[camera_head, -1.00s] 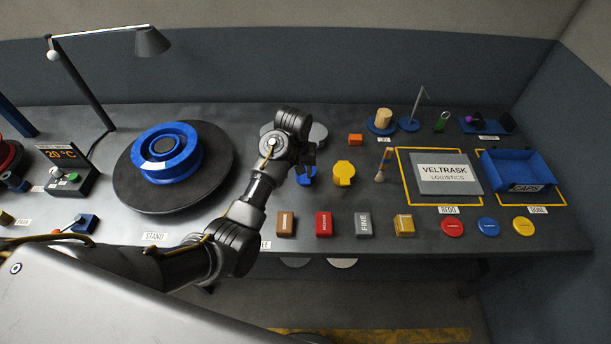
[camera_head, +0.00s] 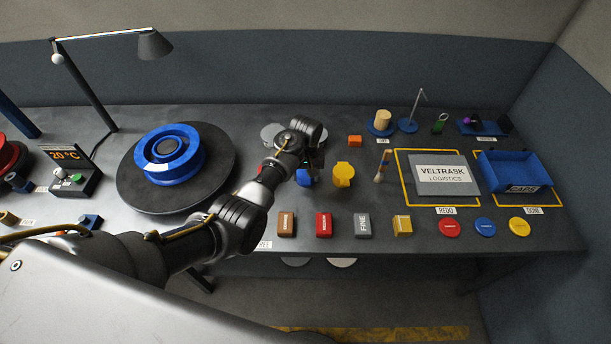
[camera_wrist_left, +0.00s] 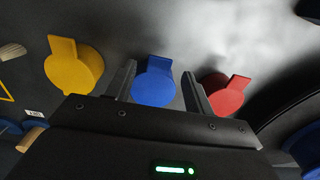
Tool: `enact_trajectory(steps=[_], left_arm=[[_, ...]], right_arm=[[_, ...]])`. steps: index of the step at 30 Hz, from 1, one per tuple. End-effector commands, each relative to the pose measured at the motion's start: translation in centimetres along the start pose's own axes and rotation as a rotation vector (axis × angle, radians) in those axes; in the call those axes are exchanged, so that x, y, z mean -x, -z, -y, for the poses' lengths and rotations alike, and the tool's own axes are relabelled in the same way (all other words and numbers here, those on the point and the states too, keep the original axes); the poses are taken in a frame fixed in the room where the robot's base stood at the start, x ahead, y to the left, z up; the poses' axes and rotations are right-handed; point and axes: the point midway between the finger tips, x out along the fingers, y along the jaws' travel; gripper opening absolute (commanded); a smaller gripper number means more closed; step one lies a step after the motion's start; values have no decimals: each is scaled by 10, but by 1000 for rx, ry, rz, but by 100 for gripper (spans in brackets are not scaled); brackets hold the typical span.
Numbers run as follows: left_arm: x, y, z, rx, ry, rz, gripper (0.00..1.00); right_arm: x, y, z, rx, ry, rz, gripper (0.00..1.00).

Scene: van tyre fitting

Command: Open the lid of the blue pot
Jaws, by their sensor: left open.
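The blue pot (camera_head: 304,177) stands on the bench, partly hidden behind my left gripper in the head view. In the left wrist view the blue pot (camera_wrist_left: 154,82) shows its round lid with a tab pointing up in the picture. My left gripper (camera_wrist_left: 158,85) is open, with one finger on each side of the blue pot in that view; I cannot tell whether they touch it. The left gripper (camera_head: 306,162) is mostly hidden by its own wrist in the head view. My right gripper is not in view.
A yellow pot (camera_wrist_left: 75,66) and a red pot (camera_wrist_left: 227,93) stand on either side of the blue one. Several small blocks, such as the red block (camera_head: 324,224), line the bench front. A black turntable (camera_head: 218,180) with a blue rim (camera_head: 190,170) is at the left.

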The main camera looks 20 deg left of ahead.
Motion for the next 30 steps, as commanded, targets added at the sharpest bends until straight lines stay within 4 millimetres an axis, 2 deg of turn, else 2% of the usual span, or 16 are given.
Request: enact_trajectory(steps=[6, 15, 27, 30], left_arm=[[-18, 0, 0, -1, 1, 0, 53], [-19, 0, 0, -1, 0, -2, 53], [-19, 0, 0, 0, 0, -1, 0], [-19, 0, 0, 0, 0, -1, 0]], right_arm=[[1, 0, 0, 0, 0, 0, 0], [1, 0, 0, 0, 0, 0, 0], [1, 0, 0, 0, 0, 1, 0], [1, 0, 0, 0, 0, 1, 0]])
